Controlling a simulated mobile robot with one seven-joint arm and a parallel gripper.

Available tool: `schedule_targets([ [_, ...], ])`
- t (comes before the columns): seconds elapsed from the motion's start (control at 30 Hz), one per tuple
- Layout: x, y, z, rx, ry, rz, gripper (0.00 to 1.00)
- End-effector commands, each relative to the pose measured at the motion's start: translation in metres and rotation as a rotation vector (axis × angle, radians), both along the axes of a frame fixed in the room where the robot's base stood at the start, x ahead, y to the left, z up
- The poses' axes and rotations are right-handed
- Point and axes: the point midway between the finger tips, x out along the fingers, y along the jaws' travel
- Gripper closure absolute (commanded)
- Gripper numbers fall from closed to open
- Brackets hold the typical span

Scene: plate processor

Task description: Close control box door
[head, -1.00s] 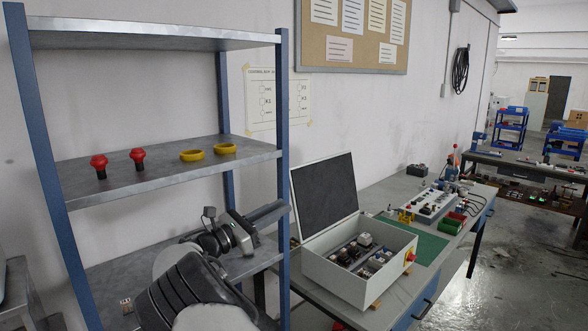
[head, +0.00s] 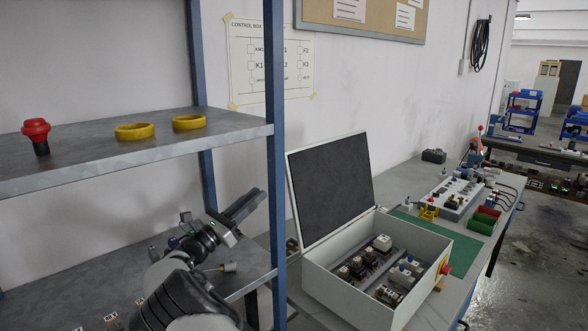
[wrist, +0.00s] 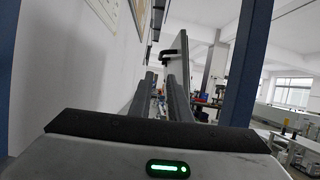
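The control box (head: 347,300) is a light grey open box on the workbench, with electrical parts inside. Its door (head: 332,185) stands up at the back left, dark on the inner face with a pale rim. In the wrist view the door (wrist: 189,45) shows nearly edge-on beyond the fingers, with a black handle on it. My gripper (head: 247,205) is left of the box, by the shelf unit, and apart from the door. In the wrist view my gripper (wrist: 161,84) has a gap between its fingers and nothing in it.
A blue shelf post (head: 275,150) stands between my gripper and the box. The shelf (head: 90,155) holds a red knob (head: 36,131) and two yellow rings (head: 135,131). A green mat (head: 430,232) and a control panel (head: 458,198) lie right of the box. A red button (head: 444,268) sticks out of the box's right side.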

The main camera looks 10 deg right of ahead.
Motion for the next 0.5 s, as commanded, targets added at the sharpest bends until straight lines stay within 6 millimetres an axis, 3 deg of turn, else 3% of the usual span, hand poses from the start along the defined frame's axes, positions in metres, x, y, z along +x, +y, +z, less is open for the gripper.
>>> schedule_targets([
  [0.5,0.056,-0.079,0.042,0.001,-0.001,-0.004,0.83],
])
